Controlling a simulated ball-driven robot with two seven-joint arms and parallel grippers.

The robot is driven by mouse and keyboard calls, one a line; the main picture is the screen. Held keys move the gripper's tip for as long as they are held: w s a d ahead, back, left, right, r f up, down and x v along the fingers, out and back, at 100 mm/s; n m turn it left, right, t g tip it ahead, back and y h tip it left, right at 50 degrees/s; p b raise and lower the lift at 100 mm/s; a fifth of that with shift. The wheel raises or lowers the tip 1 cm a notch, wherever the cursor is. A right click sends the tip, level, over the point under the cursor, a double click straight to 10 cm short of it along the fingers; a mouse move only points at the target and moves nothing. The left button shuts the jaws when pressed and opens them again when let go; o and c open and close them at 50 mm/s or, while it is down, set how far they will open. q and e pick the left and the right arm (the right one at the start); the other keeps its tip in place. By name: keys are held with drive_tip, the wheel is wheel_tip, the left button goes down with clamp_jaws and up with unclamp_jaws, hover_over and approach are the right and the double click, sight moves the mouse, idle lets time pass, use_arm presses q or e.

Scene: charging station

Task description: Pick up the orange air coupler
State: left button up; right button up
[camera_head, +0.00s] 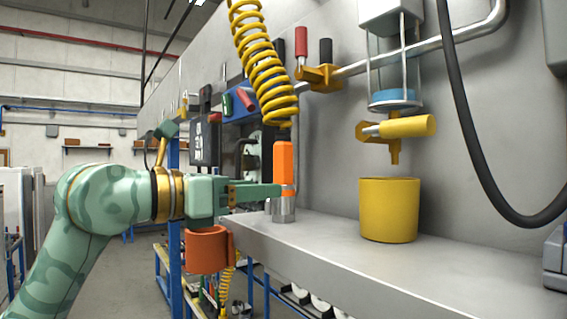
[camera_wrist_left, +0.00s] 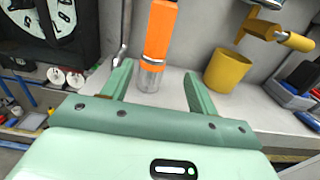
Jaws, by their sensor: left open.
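The orange air coupler (camera_head: 284,165) stands upright on the grey shelf (camera_head: 330,250), its metal lower end on the surface. The yellow coiled hose hangs just above its top. In the left wrist view the coupler (camera_wrist_left: 160,35) stands ahead of my left gripper (camera_wrist_left: 158,85), between the lines of its two open green fingers and nearer the left one. In the head view my left gripper (camera_head: 268,191) reaches in from the left at the height of the coupler's lower part. Its fingertips look close to the coupler; I cannot tell whether they touch. My right gripper is not in view.
A yellow cup (camera_head: 389,210) stands on the shelf to the right, below a yellow valve (camera_head: 405,128). The yellow coiled hose (camera_head: 262,60) hangs above. An orange-brown holder (camera_head: 208,250) is below my left gripper. A black hose (camera_head: 465,120) loops at right.

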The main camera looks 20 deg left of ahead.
sight(291, 188)
use_arm(q)
drive_tip(key=x, duration=0.3)
drive_tip(key=shift+w, duration=0.15)
drive_tip(key=shift+w+f+p, duration=0.1)
drive_tip(key=shift+w+p, duration=0.2)
drive_tip(key=shift+p, duration=0.05)
drive_tip(key=shift+w+p, duration=0.35)
drive_tip(key=p+x, duration=0.2)
drive_tip(key=x, duration=0.2)
drive_tip(key=shift+s, duration=0.1)
drive_tip(key=shift+w+d, duration=0.25)
drive_tip(key=shift+f, duration=0.1)
drive_tip(key=shift+a, duration=0.2)
drive_tip(key=c, duration=0.4)
drive_tip(key=shift+s, duration=0.1)
drive_tip(key=c, duration=0.8)
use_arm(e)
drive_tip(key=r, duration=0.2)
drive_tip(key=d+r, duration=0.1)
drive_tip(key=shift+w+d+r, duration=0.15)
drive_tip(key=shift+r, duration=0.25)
